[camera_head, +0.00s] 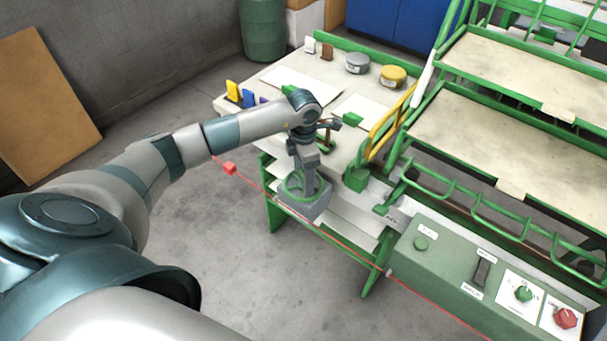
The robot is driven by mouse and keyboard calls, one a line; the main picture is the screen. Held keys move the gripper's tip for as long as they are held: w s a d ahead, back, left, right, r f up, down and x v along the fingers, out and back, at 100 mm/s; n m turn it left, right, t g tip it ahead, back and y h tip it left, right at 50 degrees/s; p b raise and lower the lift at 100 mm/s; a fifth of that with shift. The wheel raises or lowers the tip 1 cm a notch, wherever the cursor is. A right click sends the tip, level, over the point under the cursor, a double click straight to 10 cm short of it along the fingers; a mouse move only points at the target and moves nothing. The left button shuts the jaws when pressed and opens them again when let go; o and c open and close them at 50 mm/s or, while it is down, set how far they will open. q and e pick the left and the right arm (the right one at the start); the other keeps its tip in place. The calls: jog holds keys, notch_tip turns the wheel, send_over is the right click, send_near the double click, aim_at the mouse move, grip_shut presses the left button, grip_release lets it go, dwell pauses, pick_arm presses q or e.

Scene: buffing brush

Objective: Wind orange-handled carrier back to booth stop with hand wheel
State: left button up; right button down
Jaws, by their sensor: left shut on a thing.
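The green hand wheel (287,190) sits on a grey box at the front edge of the white-topped bench. My left gripper (308,188) reaches down onto the wheel from above and is shut on its rim; the wrist hides part of the wheel. A carrier with an orange handle cannot be clearly made out. A small brown-red upright part (326,132) stands on the bench just behind my left wrist, partly hidden. The booth stop cannot be told apart. My right gripper is not in view.
A red cord with a red block (230,168) runs along the bench front. A green control box (450,265) with a red knob (565,318) stands at lower right. Yellow rails (390,125) rise right of the wheel.

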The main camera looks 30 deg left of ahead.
pick_arm(q)
jog(key=n+b, duration=0.1)
jog(key=n, duration=0.4)
jog(key=shift+n, duration=0.9)
jog(key=n, duration=0.2)
jog(key=shift+n+b, duration=0.3)
jog(key=shift+b, duration=0.05)
jog(key=shift+n, duration=1.2)
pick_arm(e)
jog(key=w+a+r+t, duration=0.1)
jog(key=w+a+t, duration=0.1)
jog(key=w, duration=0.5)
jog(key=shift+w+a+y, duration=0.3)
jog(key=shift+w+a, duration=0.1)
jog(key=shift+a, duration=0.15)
pick_arm(q)
jog(key=shift+n, duration=0.3)
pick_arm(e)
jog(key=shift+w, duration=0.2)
